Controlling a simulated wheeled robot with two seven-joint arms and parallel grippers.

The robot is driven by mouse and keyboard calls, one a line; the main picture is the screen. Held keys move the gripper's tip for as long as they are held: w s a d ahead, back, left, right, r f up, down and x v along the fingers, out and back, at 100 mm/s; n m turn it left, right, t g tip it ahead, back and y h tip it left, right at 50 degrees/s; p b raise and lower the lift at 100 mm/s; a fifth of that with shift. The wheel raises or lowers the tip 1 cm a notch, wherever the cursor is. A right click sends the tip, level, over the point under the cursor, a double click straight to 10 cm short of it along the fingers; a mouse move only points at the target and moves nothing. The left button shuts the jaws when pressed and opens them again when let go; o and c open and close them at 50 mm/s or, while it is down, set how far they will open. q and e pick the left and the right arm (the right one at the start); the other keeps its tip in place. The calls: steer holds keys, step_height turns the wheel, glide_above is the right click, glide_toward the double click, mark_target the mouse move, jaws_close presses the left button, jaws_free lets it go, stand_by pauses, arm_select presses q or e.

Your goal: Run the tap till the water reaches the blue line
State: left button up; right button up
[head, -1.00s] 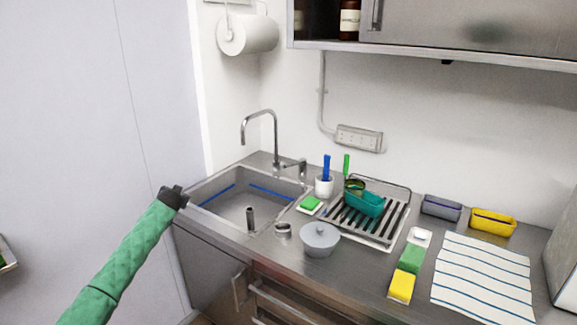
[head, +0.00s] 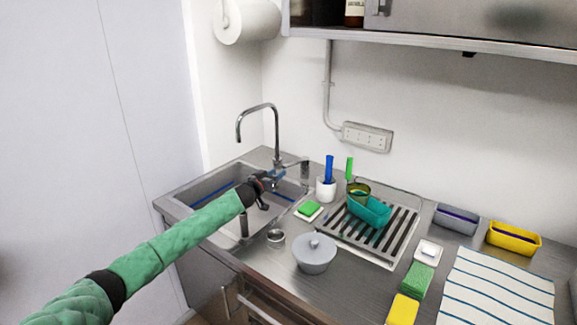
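The curved metal tap (head: 259,112) stands at the back corner of the sink (head: 178,208); no stream shows below its spout. A blue line (head: 212,194) runs along the sink's inner walls, partly hidden behind my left arm. I cannot tell any water level in the basin. The tap's lever (head: 294,162) points right from its base. My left gripper (head: 268,182) is over the sink, just in front of the tap base and lever. Its fingers are small and dark, and I cannot tell whether they are open or touching anything. My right gripper is out of view.
A standing grey pipe (head: 244,222) is in the basin. A lidded grey pot (head: 314,254), a metal cup (head: 276,238) and a green sponge (head: 309,208) sit right of the sink. A drying rack (head: 400,238) holds a teal basket (head: 369,211). A cabinet (head: 430,42) hangs above.

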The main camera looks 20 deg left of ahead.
mark_target(286, 166)
arm_select(q)
steer(key=p+x, duration=0.1)
steer(key=x, duration=0.4)
steer(key=shift+w+d+r+p, duration=0.1)
steer(key=shift+w+p, duration=0.15)
steer(key=shift+p, duration=0.1)
steer(key=shift+x, duration=0.85)
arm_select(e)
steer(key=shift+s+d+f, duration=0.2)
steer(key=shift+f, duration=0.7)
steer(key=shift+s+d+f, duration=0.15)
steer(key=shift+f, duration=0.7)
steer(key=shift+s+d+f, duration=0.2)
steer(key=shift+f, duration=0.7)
arm_select(q)
steer(key=shift+c, duration=0.3)
jaws_close()
